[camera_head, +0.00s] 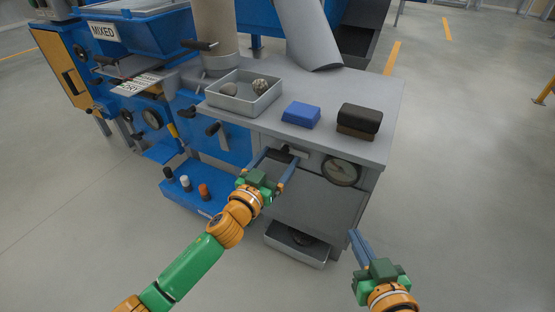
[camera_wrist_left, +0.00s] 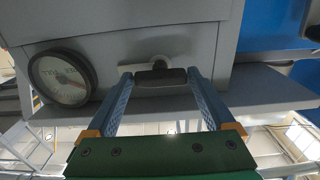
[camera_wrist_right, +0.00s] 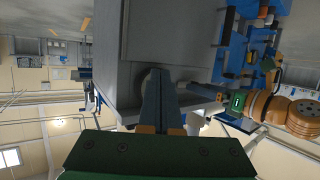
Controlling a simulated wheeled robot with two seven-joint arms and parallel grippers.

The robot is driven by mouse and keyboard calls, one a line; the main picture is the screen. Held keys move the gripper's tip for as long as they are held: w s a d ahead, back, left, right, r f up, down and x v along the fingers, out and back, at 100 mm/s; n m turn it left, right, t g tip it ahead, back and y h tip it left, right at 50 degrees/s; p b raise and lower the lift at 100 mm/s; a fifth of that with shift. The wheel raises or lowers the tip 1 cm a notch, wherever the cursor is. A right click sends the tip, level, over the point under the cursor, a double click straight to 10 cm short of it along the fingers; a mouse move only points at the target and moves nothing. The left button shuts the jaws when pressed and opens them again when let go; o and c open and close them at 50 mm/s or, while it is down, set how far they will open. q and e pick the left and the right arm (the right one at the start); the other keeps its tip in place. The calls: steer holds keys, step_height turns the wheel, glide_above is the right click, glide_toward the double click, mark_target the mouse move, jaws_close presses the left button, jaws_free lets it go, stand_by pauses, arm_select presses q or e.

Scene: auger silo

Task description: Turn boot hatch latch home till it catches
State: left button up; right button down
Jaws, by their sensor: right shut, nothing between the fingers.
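The boot hatch latch has a dark handle (camera_head: 284,151) and a pale plate (camera_head: 300,154). It sits on the grey cabinet front, just under the worktop edge. In the left wrist view the dark handle (camera_wrist_left: 160,76) lies crosswise below its pale mount. My left gripper (camera_head: 281,156) is open, with one finger on each side of the handle. The fingertips (camera_wrist_left: 159,76) are level with it in that view, and I cannot tell whether either touches it. My right gripper (camera_head: 354,234) is shut and empty, low to the right of the cabinet; its closed fingers also show in the right wrist view (camera_wrist_right: 159,75).
A round gauge (camera_head: 341,170) is right of the latch. On the worktop (camera_head: 375,88) stand a grey tray (camera_head: 222,103) with stones, a blue block (camera_head: 301,115) and a dark brush-like block (camera_head: 359,120). A low metal bin (camera_head: 297,253) lies below. The floor at right is clear.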

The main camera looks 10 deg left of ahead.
arm_select(q)
steer(key=c, duration=0.9)
steer(key=shift+o, duration=0.2)
steer(key=m+p, duration=0.1)
steer(key=m, duration=0.3)
steer(key=shift+r+p, duration=0.1)
steer(key=shift+p, duration=0.2)
steer(key=m+p, duration=0.1)
steer(key=m, duration=0.8)
steer(key=shift+m+p, duration=0.35)
steer(key=shift+m, duration=0.05)
steer(key=shift+f+m, duration=0.2)
steer(key=shift+m, duration=1.7)
arm_select(e)
steer(key=s+d+f+g+h, duration=0.2)
steer(key=s+d+f+g, duration=0.2)
steer(key=s+f+g, duration=0.6)
steer(key=shift+s+f+m+g+h, duration=0.3)
steer(key=shift+s+f, duration=1.2)
steer(key=shift+s, duration=0.45)
arm_select(q)
steer(key=shift+m, duration=0.3)
arm_select(e)
steer(key=shift+d, duration=0.1)
